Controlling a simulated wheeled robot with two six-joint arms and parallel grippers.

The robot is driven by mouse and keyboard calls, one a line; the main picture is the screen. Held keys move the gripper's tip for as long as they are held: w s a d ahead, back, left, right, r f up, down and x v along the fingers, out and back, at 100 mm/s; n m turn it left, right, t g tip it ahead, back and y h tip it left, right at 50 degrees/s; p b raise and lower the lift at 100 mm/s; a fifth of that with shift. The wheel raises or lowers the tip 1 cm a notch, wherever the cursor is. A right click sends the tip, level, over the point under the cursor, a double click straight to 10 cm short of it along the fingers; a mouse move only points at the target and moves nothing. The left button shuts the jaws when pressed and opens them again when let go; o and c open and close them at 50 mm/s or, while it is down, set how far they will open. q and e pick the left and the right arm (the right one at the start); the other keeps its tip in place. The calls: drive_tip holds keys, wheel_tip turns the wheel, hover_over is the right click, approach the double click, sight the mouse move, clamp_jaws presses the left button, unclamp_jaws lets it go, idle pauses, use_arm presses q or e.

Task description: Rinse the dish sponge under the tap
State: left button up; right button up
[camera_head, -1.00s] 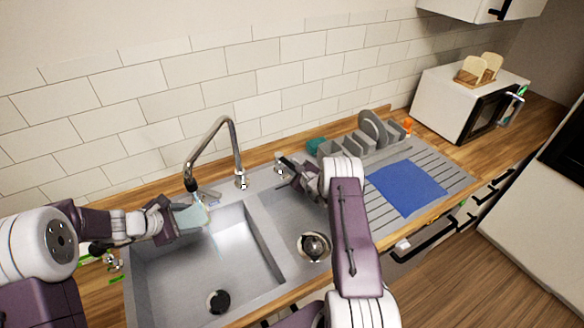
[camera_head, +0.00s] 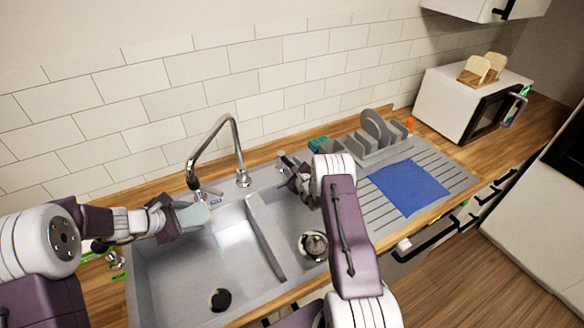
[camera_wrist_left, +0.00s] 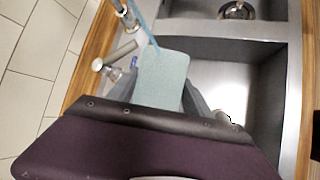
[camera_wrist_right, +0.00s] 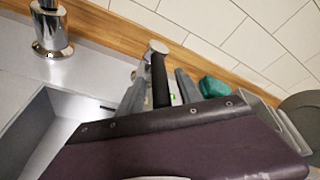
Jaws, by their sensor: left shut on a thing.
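The pale blue-green sponge (camera_head: 192,214) is in my left gripper (camera_head: 178,217), over the left basin just below the tap's spout (camera_head: 192,182). In the left wrist view the sponge (camera_wrist_left: 162,78) sits between the fingers, and a thin blue water stream (camera_wrist_left: 146,27) reaches its far edge. My right gripper (camera_head: 294,176) is behind the right basin. In the right wrist view its fingers (camera_wrist_right: 158,85) stand apart on both sides of a black stick-like handle (camera_wrist_right: 160,82) with a silver round end, with gaps showing.
The sink has a left basin (camera_head: 180,270) and a smaller right basin with a drain (camera_head: 313,245). A dish rack (camera_head: 375,143) with plates and a blue cloth (camera_head: 408,188) are on the right. A green-teal item (camera_head: 317,144) stands behind my right gripper. Tiled wall closes the back.

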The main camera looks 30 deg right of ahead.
drive_tip(key=shift+s, duration=0.1)
drive_tip(key=v, duration=1.2)
drive_tip(key=shift+c, duration=0.3)
